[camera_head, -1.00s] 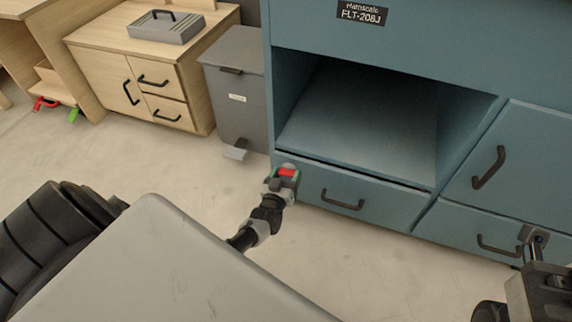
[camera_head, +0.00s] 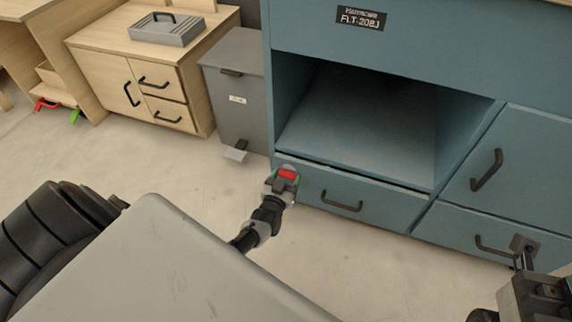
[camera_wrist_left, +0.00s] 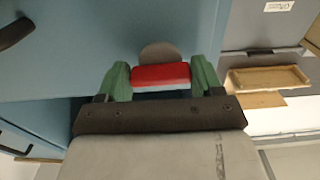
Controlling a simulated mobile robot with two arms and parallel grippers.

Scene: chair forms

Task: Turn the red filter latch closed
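The red filter latch (camera_head: 287,174) is on the blue cabinet's lower front, at the left end of the drawer beneath the open bay. In the left wrist view the latch (camera_wrist_left: 160,75) is a red bar in front of a grey round plate (camera_wrist_left: 158,51). My left gripper (camera_head: 284,178) is at the latch. Its green fingers (camera_wrist_left: 161,80) stand at the bar's two ends and appear to touch both.
The blue cabinet (camera_head: 405,50) has an open bay and black handles. A grey bin (camera_head: 236,95) with a pedal stands left of it. A wooden cabinet (camera_head: 100,70) with a grey case (camera_head: 166,28) is further left. Bare floor (camera_head: 150,155) lies in front.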

